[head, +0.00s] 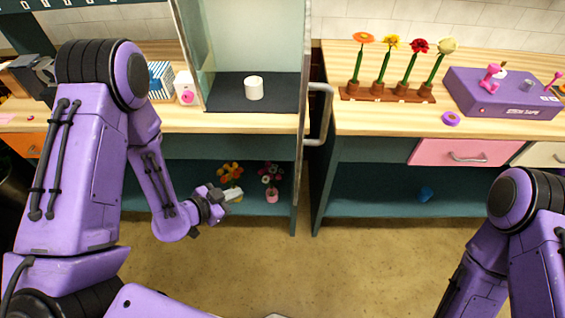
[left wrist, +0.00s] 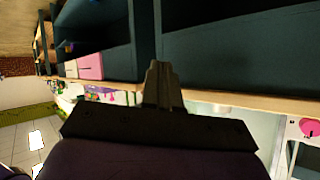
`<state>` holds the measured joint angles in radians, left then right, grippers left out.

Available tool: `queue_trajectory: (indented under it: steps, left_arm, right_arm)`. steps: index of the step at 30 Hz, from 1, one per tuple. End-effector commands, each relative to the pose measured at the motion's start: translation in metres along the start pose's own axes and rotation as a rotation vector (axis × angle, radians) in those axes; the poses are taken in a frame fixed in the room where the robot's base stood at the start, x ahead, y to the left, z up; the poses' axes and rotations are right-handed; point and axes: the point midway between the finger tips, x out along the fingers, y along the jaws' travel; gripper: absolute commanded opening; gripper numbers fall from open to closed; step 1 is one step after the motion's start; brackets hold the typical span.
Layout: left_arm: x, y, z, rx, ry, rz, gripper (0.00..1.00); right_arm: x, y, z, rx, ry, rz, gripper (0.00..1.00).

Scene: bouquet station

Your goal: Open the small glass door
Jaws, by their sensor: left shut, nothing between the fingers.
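The small glass door (head: 302,120) shows nearly edge-on at the right side of the teal cabinet (head: 188,45). It stands swung out toward me, and its grey bar handle (head: 328,112) is on its right face. The cabinet front is open to view, with a white cup (head: 254,88) on its dark floor. My left gripper (head: 233,195) is shut and empty, below the counter edge and left of the door, apart from it. Its shut fingers also show in the left wrist view (left wrist: 162,85). My right arm is at the lower right; its gripper is out of view.
Two small potted flowers (head: 271,180) stand on the lower shelf behind my left gripper. A flower rack (head: 387,93), a purple box (head: 500,100) and a purple ring (head: 451,118) are on the right counter. The floor (head: 350,270) in front is clear.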

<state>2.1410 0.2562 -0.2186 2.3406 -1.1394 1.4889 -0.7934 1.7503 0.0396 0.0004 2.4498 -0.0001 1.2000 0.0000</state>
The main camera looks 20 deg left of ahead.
Motion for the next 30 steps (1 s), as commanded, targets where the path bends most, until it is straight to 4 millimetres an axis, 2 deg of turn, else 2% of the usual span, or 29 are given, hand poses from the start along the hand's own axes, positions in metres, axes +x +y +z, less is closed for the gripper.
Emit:
queue_trajectory:
  steps: [1,3,6,8,12,15,17,23,30]
  left_arm:
    - [-0.005,-0.013,-0.04,0.174,0.14,0.044,0.0]
    - [-0.02,-0.02,-0.085,0.446,0.338,0.106,0.0]
    - [-0.055,-0.022,-0.131,0.812,0.606,0.157,0.0]
    - [-0.079,-0.02,-0.147,0.999,0.748,0.173,0.0]
    - [-0.122,-0.015,-0.16,1.302,0.992,0.19,0.0]
    - [-0.138,-0.012,-0.161,1.406,1.081,0.195,0.0]
    - [-0.142,-0.01,-0.162,1.431,1.105,0.198,0.0]
    - [-0.13,0.011,-0.175,1.438,1.113,0.21,0.0]
    - [-0.102,0.049,-0.201,1.437,1.111,0.212,0.0]
  right_arm:
    - [-0.004,0.001,-0.002,0.0,0.0,0.0,0.43]
    - [-0.007,0.001,-0.003,0.0,0.0,0.0,0.43]
    - [-0.011,0.001,-0.004,0.0,0.0,0.001,0.43]
    - [-0.013,0.002,-0.005,0.0,0.0,0.001,0.43]
    - [-0.015,0.002,-0.006,0.0,0.0,0.001,0.43]
    - [-0.016,0.002,-0.006,0.0,0.0,0.001,0.43]
    - [-0.017,0.002,-0.007,0.0,0.0,0.001,0.43]
    - [-0.026,0.003,-0.011,0.0,0.0,0.001,0.43]
    - [-0.043,0.004,-0.018,0.0,0.0,0.001,0.43]
